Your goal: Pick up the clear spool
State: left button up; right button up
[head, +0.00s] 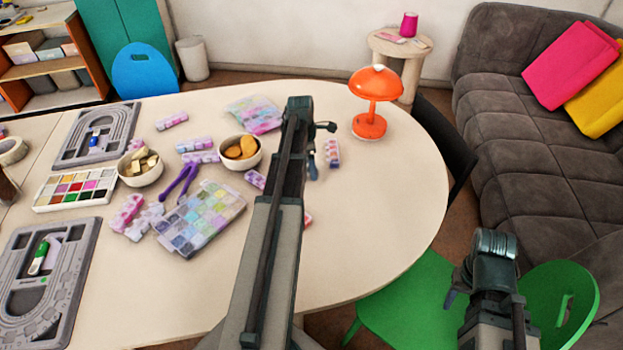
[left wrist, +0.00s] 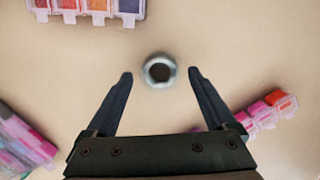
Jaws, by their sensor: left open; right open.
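The clear spool (left wrist: 147,72) shows in the left wrist view as a small round thing with a pale, glassy grey rim and a dark centre. It stands on the bare tabletop, just beyond and between the fingertips of my left gripper (left wrist: 160,75). The fingers are wide open and apart from it. In the head view my left gripper (head: 312,172) is over the right part of the table, and I cannot make out the spool there; my arm covers that area. My right gripper (head: 453,298) is at the lower right, off the table beside the green chair, and empty.
Bead boxes lie near the spool: one with orange and purple cells (left wrist: 85,8), a pink one (left wrist: 270,112) and one at left (left wrist: 22,145). An orange lamp (head: 367,125), a bowl (head: 258,160) and a large bead box (head: 240,205) share the table (head: 390,200). Its right side is clear.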

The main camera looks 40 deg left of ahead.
pick_arm(q)
jog(key=shift+f, duration=0.65)
jog(key=shift+r, duration=0.1)
jog(key=c, duration=1.2)
jog(key=shift+r, duration=0.1)
jog(key=shift+c, duration=0.2)
